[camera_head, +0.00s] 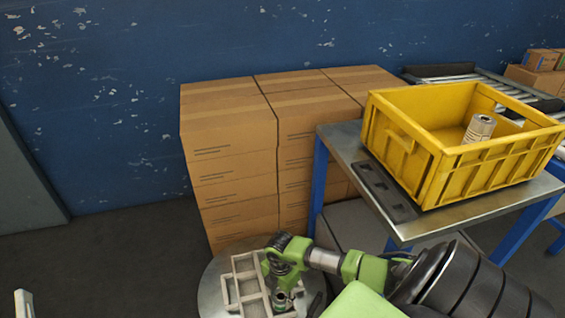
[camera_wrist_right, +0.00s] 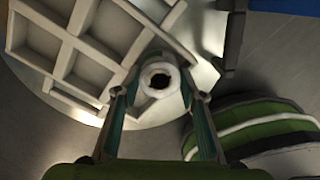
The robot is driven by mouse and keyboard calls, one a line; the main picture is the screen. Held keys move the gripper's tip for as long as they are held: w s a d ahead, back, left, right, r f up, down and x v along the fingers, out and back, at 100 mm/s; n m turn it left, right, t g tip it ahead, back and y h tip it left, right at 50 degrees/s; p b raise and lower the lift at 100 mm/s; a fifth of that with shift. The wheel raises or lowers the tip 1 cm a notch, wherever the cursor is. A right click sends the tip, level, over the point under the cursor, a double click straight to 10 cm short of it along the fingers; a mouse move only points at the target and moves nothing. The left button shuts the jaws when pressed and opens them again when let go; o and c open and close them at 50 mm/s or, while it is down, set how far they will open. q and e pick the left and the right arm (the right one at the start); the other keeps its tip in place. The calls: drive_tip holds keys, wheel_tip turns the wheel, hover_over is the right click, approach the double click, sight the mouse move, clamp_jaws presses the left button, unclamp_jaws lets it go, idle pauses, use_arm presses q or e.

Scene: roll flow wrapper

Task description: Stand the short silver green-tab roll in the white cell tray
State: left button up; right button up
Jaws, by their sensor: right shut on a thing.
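My right gripper (camera_head: 283,299) is over the white cell tray (camera_head: 228,290), which lies on a round metal table. In the right wrist view, the gripper (camera_wrist_right: 158,88) is shut on a pale roll (camera_wrist_right: 158,68), seen end-on with a dark hole in its core. The roll is at the tray's corner side, beside the tray's walls (camera_wrist_right: 66,58); I cannot tell whether it is inside a cell or above it.
Stacked cardboard boxes (camera_head: 235,150) stand behind the round table (camera_head: 212,285). A roller conveyor (camera_head: 500,85) is at the back right. Floor at left is clear.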

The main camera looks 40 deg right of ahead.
drive_tip(key=shift+f, duration=0.55)
use_arm(q)
drive_tip(key=r, duration=0.1)
drive_tip(key=r+t, duration=0.1)
drive_tip(key=s+d+r+t+h, duration=0.1)
drive_tip(key=r, duration=0.1)
drive_tip(key=shift+s+r+b, duration=0.15)
drive_tip(key=shift+b, duration=0.15)
use_arm(e)
drive_tip(key=shift+f, duration=0.1)
drive_tip(key=o, duration=1.2)
use_arm(q)
drive_tip(key=shift+r, duration=0.15)
